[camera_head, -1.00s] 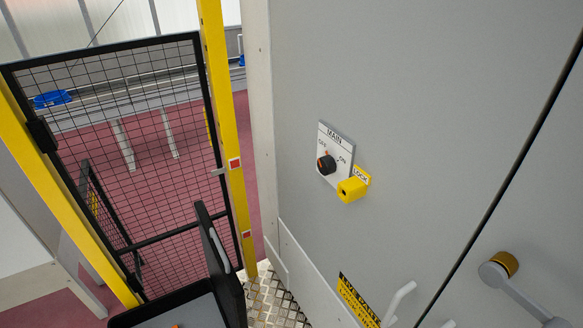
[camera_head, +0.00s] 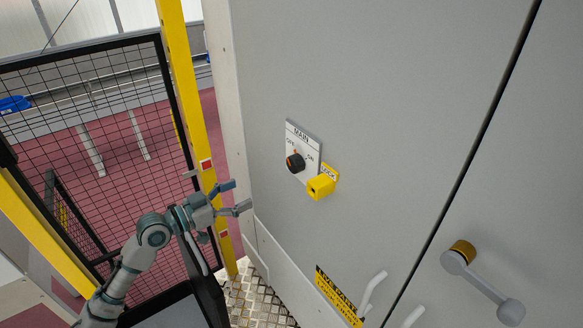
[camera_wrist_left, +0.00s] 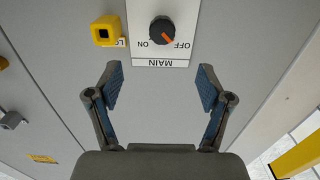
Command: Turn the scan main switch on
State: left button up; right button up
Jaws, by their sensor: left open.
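The main switch is a black rotary knob (camera_head: 295,163) with an orange mark, on a white plate (camera_head: 303,142) labelled MAIN, OFF and ON, fixed to the grey cabinet door. In the left wrist view the knob (camera_wrist_left: 162,31) shows upside down, its orange mark pointing toward the OFF side. A yellow LOCK block (camera_head: 320,187) sits below right of the knob. My left gripper (camera_head: 241,196) is open and empty, left of and below the plate and apart from it. In the wrist view its fingers (camera_wrist_left: 160,88) are spread with the plate beyond them. My right gripper is not in view.
A large grey cabinet (camera_head: 400,130) fills the right side, with a lever handle (camera_head: 482,285) at lower right and a pale handle (camera_head: 372,292) near a yellow warning label (camera_head: 338,296).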

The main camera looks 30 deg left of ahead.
pick_arm(q)
send_near(290, 166)
jog(key=x, duration=0.4)
jog(key=shift+w+d+r, duration=0.1)
jog(key=shift+w+d+r+p, duration=0.15)
jog(key=shift+w+d+p, duration=0.2)
jog(key=shift+w, duration=0.3)
jog(key=shift+x, duration=0.75)
jog(key=shift+w+p, duration=0.6)
jog(key=shift+w, duration=0.2)
jog(key=shift+w+d, duration=0.35)
jog(key=shift+w, duration=0.05)
jog(key=shift+d, duration=0.3)
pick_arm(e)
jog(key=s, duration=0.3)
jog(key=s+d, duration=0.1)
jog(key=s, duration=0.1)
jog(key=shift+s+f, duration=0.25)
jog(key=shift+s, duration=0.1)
pick_arm(q)
jog(key=shift+c, duration=0.2)
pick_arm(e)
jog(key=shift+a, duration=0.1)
pick_arm(q)
jog(key=shift+a, duration=0.2)
jog(key=c, duration=1.1)
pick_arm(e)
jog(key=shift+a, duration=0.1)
